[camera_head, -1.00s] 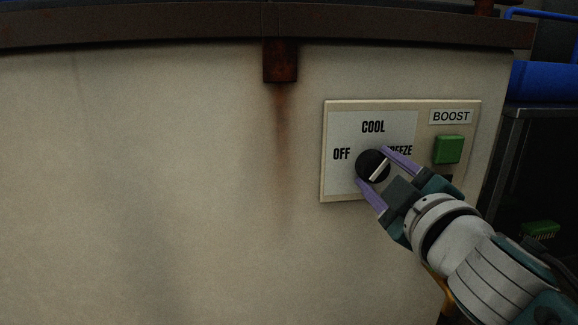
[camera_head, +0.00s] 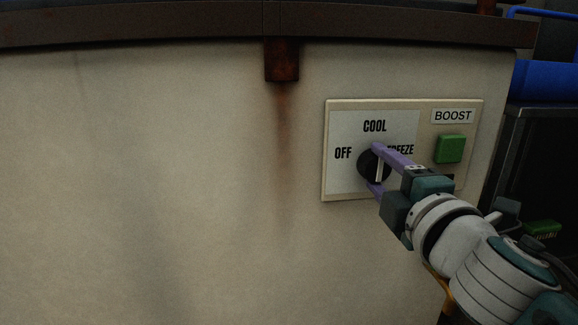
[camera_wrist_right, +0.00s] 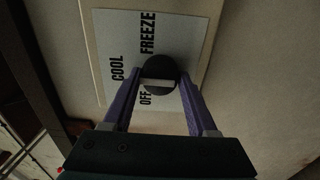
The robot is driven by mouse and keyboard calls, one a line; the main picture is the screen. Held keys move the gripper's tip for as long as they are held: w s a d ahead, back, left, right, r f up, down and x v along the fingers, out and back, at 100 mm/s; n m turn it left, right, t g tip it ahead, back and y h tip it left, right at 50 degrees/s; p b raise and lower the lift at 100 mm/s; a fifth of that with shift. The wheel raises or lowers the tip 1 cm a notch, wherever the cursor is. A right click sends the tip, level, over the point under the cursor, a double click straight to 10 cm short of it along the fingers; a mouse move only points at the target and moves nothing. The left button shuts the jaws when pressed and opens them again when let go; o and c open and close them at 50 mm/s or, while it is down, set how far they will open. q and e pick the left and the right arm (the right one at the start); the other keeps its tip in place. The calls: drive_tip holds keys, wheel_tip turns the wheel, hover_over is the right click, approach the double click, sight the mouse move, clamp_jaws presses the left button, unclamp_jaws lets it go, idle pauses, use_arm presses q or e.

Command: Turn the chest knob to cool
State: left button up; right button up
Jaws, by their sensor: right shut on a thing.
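The chest knob (camera_head: 366,166) is a round dark dial with a pale bar across it, on a white label plate (camera_head: 347,183) marked OFF, COOL and FREEZE. In the head view the bar stands close to upright, roughly in line with COOL above it. In the right wrist view the knob (camera_wrist_right: 158,67) shows between two purple fingers, with its bar lying across toward the COOL side. My right gripper (camera_head: 377,168) is shut on the knob, one finger above and one below in the head view. The fingers cover part of the knob and of FREEZE. My left gripper is not in view.
A green button (camera_head: 449,149) under a BOOST label (camera_head: 452,116) sits right of the dial, close to my right gripper. A rusty bracket (camera_head: 281,62) hangs from the chest's brown rim (camera_head: 150,26). The pale front wall to the left is clear.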

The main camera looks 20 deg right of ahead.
idle(0.4)
drive_tip(key=o, duration=1.1)
drive_tip(key=shift+o, duration=1.3)
drive_tip(key=shift+s+a, duration=0.1)
drive_tip(key=shift+s, duration=0.25)
drive_tip(key=v, duration=0.9)
drive_tip(key=shift+s, duration=0.1)
